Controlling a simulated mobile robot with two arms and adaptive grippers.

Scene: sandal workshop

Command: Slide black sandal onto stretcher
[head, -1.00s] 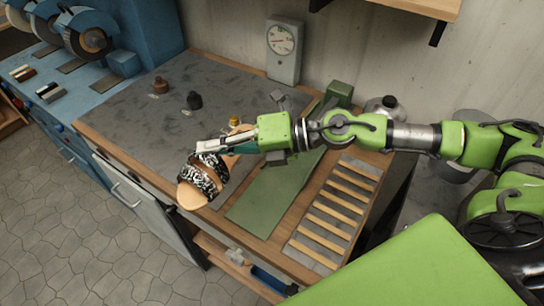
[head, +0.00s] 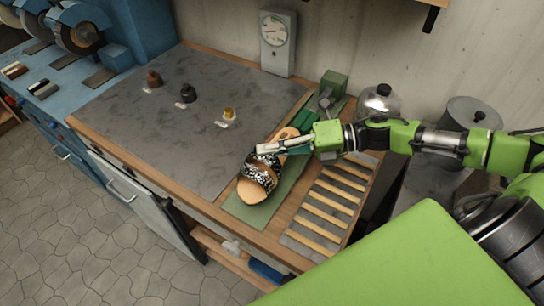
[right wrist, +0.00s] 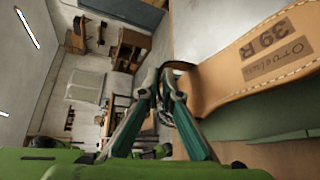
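The sandal (head: 254,190) has a tan footbed and black-and-white patterned straps. In the head view it is over the front part of the green mat, toe toward the front edge. Whether it touches the mat is unclear. My right gripper (head: 268,148) is at its strap and heel side. In the right wrist view the gripper's fingertips (right wrist: 162,80) are close together on a dark strap beside the tan insole (right wrist: 270,60), which is stamped "39 R". A green block with a grey mechanism (head: 332,85), perhaps the stretcher, stands at the mat's back end. My left gripper is not seen.
The green mat (head: 238,207) lies beside a wooden slatted rack (head: 325,208). Brown, black and yellow small pots (head: 187,94) stand on the grey bench top (head: 150,130). A dial gauge (head: 277,40) stands at the wall. Grinding wheels (head: 78,28) are at left.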

